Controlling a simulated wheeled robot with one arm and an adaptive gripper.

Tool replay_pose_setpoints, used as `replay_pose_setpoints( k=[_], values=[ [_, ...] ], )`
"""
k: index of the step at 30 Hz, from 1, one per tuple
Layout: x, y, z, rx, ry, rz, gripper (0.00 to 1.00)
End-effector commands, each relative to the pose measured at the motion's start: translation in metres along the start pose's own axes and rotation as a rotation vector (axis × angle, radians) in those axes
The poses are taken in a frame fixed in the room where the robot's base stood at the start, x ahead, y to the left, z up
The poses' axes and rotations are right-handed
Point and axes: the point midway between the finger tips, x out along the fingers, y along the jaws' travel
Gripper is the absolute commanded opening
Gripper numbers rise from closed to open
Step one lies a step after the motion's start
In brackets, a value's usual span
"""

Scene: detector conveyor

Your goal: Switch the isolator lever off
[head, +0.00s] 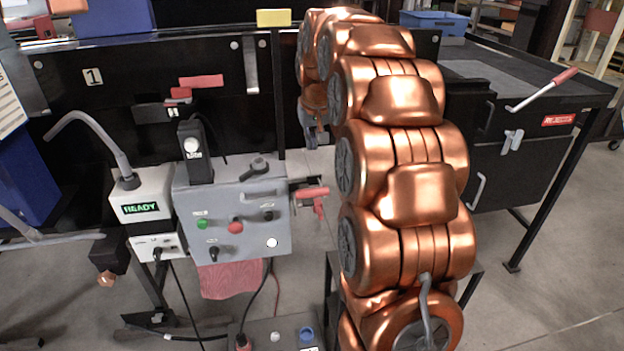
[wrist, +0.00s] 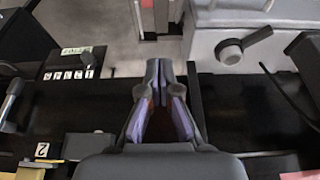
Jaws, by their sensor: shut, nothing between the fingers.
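A grey control box (head: 232,215) hangs on the front of the black conveyor. A red-handled lever (head: 312,194) sits on a bracket at its right side and looks like the isolator lever; its handle points roughly sideways. In the wrist view a red and grey part (wrist: 147,8), seemingly this lever, shows at the top edge, mostly cut off. My gripper (head: 312,138) hangs above and behind the lever, partly hidden by my arm. In the wrist view my gripper (wrist: 160,68) is shut and empty, apart from the lever. The box (wrist: 205,52) with a dark knob (wrist: 230,50) lies to its right.
Another red handle (head: 200,82) is on the black panel. A white READY unit (head: 150,205) stands left of the box. A reject bin (head: 525,140) with a red-tipped lever (head: 545,90) is at right. My copper arm fills the middle. Open floor shows at lower right.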

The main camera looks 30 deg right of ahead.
Motion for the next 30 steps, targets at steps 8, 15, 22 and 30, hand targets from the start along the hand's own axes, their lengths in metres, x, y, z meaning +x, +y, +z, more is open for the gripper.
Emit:
replay_pose_setpoints(
  k=[8,15,22,30],
  values=[
    [0.003,0.0,0.0,0.0,-0.001,0.0,0.0],
    [0.03,-0.001,0.0,0.0,-0.005,-0.001,0.0],
    [0.07,-0.001,0.001,0.0,-0.005,-0.001,0.0],
    [0.101,-0.001,0.01,0.0,-0.003,-0.001,0.0]
  ],
)
